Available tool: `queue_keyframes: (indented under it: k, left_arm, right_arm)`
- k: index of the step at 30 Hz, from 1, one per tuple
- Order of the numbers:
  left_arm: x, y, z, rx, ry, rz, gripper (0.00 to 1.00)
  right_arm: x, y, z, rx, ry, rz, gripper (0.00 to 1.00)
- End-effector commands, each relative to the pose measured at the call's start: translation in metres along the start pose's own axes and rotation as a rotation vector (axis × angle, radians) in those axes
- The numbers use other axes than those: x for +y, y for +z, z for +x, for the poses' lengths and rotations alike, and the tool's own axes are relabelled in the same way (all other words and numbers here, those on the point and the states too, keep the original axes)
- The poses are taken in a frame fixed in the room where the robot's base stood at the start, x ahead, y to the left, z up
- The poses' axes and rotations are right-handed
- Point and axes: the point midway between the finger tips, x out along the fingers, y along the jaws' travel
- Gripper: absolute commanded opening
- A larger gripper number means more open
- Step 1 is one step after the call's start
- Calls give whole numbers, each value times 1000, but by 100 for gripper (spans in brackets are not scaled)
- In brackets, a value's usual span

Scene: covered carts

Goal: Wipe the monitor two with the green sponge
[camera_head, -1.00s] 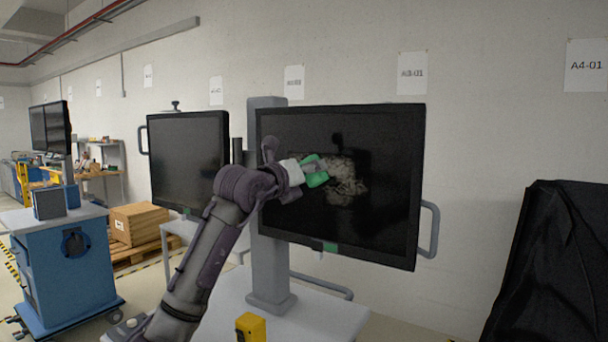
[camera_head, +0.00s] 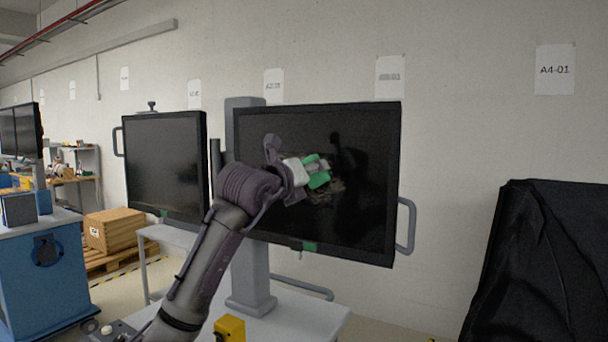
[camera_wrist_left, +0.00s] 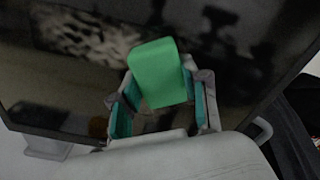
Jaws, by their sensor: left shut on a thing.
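A large black monitor (camera_head: 365,200) stands on a grey column in the middle of the head view. A pale dusty smudge (camera_head: 328,196) shows on its screen, partly hidden behind my left gripper. In the left wrist view pale blotches (camera_wrist_left: 90,40) lie on the dark screen left of the sponge. My left gripper (camera_head: 316,170) is shut on the green sponge (camera_wrist_left: 158,70), before the screen's middle. Contact between sponge and screen cannot be told. A second black monitor (camera_head: 165,165) stands to the left; no number shows on either. My right gripper is not in view.
A white table (camera_head: 300,318) bears the middle monitor's column, with a yellow box (camera_head: 230,328) at its front. A grey handle (camera_head: 406,225) sticks out from the monitor's right side. A black-covered cart (camera_head: 540,260) stands at the right, a blue cabinet (camera_head: 45,290) at the left.

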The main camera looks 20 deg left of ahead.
Motion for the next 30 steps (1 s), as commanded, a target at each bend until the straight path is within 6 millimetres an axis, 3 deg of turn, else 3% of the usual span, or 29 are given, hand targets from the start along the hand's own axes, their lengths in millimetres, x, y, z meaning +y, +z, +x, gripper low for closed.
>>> queue_keyframes:
  k: [10,30]
  left_arm:
    - [-26,-18,3,5,-8,1,11]
    - [-59,-40,2,7,-8,1,11]
  right_arm:
    - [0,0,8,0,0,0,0]
    - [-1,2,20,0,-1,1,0]
